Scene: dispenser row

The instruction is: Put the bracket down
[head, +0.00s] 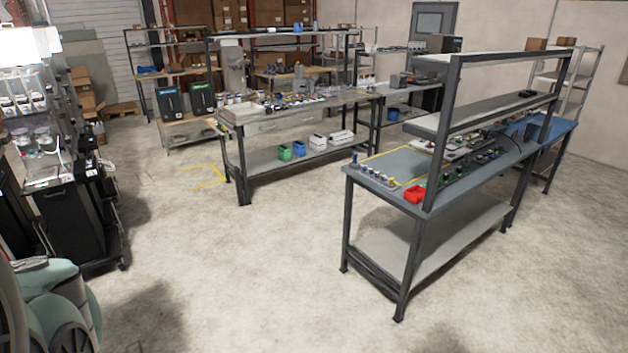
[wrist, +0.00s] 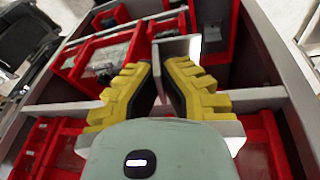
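In the wrist view, my gripper (wrist: 160,72) has its two yellow-ribbed fingers drawn close together at the tips. A pale grey flat-sided bracket (wrist: 178,46) shows between and just beyond the fingertips, and the gripper appears shut on it. Its lower part is hidden by the fingers. The gripper is over a grey-walled tray (wrist: 262,98) with red bins (wrist: 100,52) in it. I cannot tell whether the bracket touches a bin or divider. In the head view neither the gripper nor the bracket can be made out.
A longer bench (head: 262,125) with small parts stands behind. Dark machines (head: 70,215) are at left. The concrete floor (head: 230,250) between is clear.

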